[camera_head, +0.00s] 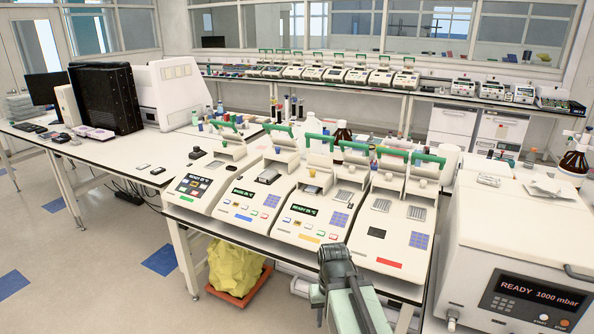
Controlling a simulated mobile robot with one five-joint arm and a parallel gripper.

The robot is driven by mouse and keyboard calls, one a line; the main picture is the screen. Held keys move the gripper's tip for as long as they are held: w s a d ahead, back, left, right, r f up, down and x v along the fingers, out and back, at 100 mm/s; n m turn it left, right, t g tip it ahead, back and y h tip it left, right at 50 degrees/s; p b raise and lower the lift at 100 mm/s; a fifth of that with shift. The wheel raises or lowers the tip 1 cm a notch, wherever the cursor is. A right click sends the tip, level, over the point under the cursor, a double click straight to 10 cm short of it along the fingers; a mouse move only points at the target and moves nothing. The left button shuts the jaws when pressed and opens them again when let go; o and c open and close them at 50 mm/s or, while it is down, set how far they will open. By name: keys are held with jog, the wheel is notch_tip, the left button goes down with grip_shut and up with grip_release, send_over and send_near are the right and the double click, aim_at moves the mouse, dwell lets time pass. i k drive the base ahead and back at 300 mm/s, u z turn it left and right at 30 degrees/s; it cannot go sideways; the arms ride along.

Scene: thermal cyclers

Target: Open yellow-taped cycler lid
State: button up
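The yellow-taped cycler (283,228) is a white bench unit near the middle, with a yellow strip low on its sloped front, a green READY display and a blue keypad. Its two lids, with green handles (321,138), appear tilted up at the back, with the blocks beneath looking exposed. My gripper (336,258) is dark and low in the picture, in front of the bench edge, right of and nearer than the yellow strip. It appears apart from the cycler. Its fingers are not clear enough to tell open from shut, and I see nothing held.
A blue-taped cycler (232,203) stands left, a red-taped cycler (372,248) right. A large white machine (513,235) reading READY 1000 mbar fills the right front. A yellow bag (236,267) sits in a red tray below the bench. The floor at left is clear.

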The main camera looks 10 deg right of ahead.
aim_at(318, 176)
jog(key=u, duration=0.35)
jog(key=i, duration=1.1)
jog(key=u, duration=0.6)
jog(key=i, duration=0.6)
jog(key=z, duration=0.1)
